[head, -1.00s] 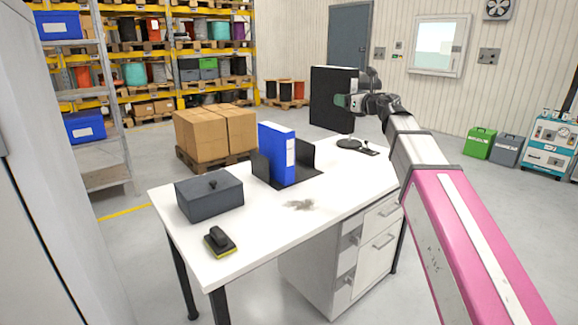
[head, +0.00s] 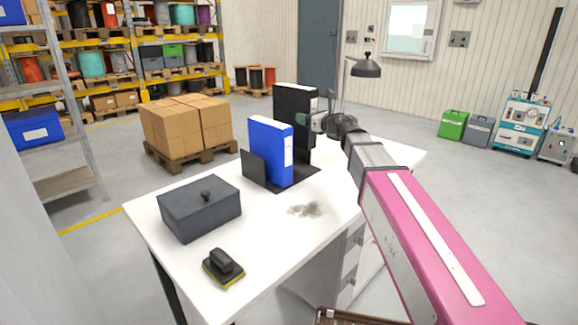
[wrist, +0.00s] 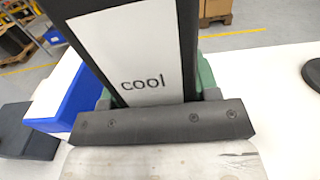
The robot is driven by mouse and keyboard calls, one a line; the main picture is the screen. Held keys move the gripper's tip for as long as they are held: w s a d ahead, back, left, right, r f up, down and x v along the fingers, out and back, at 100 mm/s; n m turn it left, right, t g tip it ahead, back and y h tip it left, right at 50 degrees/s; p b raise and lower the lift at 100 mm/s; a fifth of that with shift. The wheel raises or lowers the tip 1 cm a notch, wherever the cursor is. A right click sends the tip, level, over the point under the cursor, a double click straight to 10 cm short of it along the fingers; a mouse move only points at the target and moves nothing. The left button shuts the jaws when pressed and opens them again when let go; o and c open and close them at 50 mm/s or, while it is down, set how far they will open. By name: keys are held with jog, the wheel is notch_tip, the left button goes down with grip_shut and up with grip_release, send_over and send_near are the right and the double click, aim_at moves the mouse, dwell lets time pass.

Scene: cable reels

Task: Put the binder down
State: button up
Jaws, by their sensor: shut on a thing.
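A black binder (head: 291,98) is upright in my gripper (head: 307,121), at the right of the blue binder in the head view. In the wrist view its spine label (wrist: 135,52) reads "cool", with green finger pads on both sides. My gripper is shut on it. The blue binder (head: 264,150) stands upright in a dark holder (head: 308,177) on the white desk (head: 200,272). The black binder overlaps the holder's right side in the head view; its lower edge is hidden, so I cannot tell whether it touches down.
A grey lidded box (head: 200,212) and a black brush (head: 223,267) sit at the desk's left. A desk lamp (head: 366,68) stands behind my gripper.

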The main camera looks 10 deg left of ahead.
aim_at(312, 146)
jog(key=shift+a+f, duration=0.15)
jog(key=shift+f, duration=5.2)
jog(key=o, duration=1.3)
jog(key=shift+s+d, duration=0.15)
jog(key=shift+d, duration=0.1)
jog(key=v, duration=1.1)
jog(key=shift+d, duration=0.2)
jog(key=shift+s, duration=0.1)
